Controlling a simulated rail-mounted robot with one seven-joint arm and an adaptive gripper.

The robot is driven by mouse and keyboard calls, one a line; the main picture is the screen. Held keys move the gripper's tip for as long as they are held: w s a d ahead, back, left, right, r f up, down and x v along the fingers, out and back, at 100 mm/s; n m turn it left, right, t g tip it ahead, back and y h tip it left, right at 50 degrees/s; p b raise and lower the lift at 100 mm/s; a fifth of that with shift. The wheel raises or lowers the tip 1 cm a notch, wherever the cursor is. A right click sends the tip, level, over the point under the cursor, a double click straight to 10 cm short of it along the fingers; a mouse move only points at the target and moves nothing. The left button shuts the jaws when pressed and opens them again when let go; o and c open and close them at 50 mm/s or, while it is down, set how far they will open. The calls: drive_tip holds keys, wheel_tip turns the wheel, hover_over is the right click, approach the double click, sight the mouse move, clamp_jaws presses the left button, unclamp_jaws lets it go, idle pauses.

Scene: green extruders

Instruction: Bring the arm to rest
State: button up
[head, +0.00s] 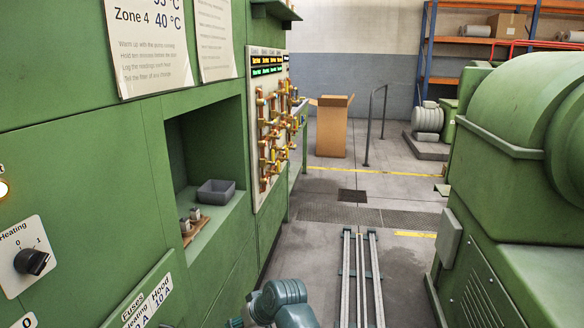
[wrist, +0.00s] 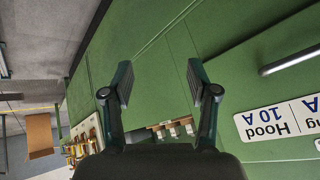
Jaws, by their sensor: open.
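My gripper (wrist: 160,82) shows in the wrist view with its two dark fingers spread wide apart. Nothing is between them; plain green panel of the machine (wrist: 150,50) lies beyond. In the head view my teal and grey arm (head: 280,303) is low at the bottom edge, beside the green machine front (head: 110,190). The fingers are not clearly visible there. The wrist picture is upside down, with the Hood 10 A label (wrist: 280,121) to the right of the fingers.
An alcove in the machine holds a grey bin (head: 216,192) and small parts on a wooden board (head: 192,222). A brass valve panel (head: 268,130) is beyond. Floor rails (head: 362,275) run ahead; a large green machine (head: 520,160) stands right. A cardboard box (head: 331,128) is farther back.

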drive_tip(key=s+d+f+m+g+h, duration=0.1)
drive_tip(key=s+d+f+g+h, duration=0.1)
drive_tip(key=d+f, duration=0.65)
drive_tip(key=s+d+f+m+g+h, duration=0.1)
drive_tip(key=s+d+f+m+h, duration=0.15)
drive_tip(key=f, duration=1.05)
drive_tip(key=s+d+f+g+h, duration=0.1)
drive_tip(key=s+d+f+g, duration=0.1)
drive_tip(key=s+d+f, duration=0.5)
drive_tip(key=s+d+f+g+h, duration=0.15)
drive_tip(key=s+d+f, duration=0.25)
drive_tip(key=f, duration=0.4)
drive_tip(key=s+d+f+m+g, duration=0.15)
drive_tip(key=s+d+f, duration=0.3)
drive_tip(key=s, duration=0.45)
drive_tip(key=s+d+f+m+g, duration=0.1)
drive_tip(key=s+d+f+g, duration=0.2)
drive_tip(key=s+f, duration=0.5)
wheel_tip(320, 180, up, 16)
drive_tip(key=s+p, duration=0.1)
drive_tip(key=p, duration=1.3)
drive_tip(key=shift+s+y, duration=0.25)
drive_tip(key=shift+y, duration=0.15)
